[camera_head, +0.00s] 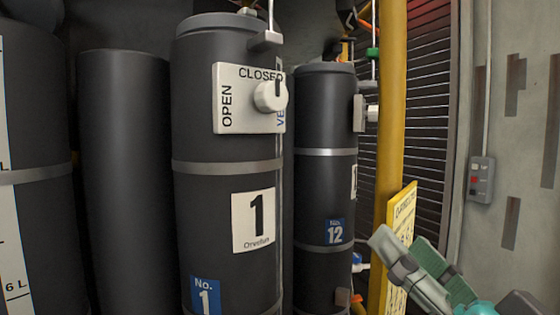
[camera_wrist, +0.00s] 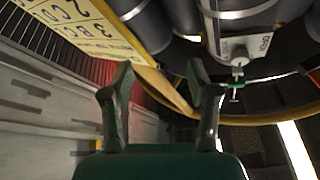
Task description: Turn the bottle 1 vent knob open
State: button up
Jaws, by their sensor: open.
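Bottle 1 (camera_head: 224,150) is a tall dark cylinder in the head view, with a "1" label on its front. Its white vent plate (camera_head: 232,110) reads OPEN at the left and CLOSED along the top. The round white vent knob (camera_head: 270,96) sits at the plate's right side. A dark mark shows near the knob's upper edge, by CLOSED. My gripper (camera_head: 398,240) is open and empty at the lower right, well apart from the knob. In the wrist view my gripper (camera_wrist: 160,80) has its fingers spread. A plate with a knob (camera_wrist: 239,62) shows beyond them; I cannot tell which bottle's.
Bottle 12 (camera_head: 325,180) stands right of bottle 1, with its own white knob. A yellow post (camera_head: 390,110) and a yellow sign (camera_head: 402,225) stand close to my gripper. Other dark cylinders (camera_head: 125,180) fill the left. A grey switch box (camera_head: 481,180) hangs on the right wall.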

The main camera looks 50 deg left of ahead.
aim_at(277, 99)
jog(key=s+a+r+n+g+y, duration=0.25)
jog(key=s+r+n+g, duration=0.25)
jog(key=s+r, duration=0.55)
jog(key=shift+h, duration=0.35)
jog(key=x, duration=0.7)
jog(key=w+r+x, duration=0.1)
jog(key=x, duration=0.3)
jog(key=shift+w+d, duration=0.1)
jog(key=shift+d, duration=0.05)
grip_shut()
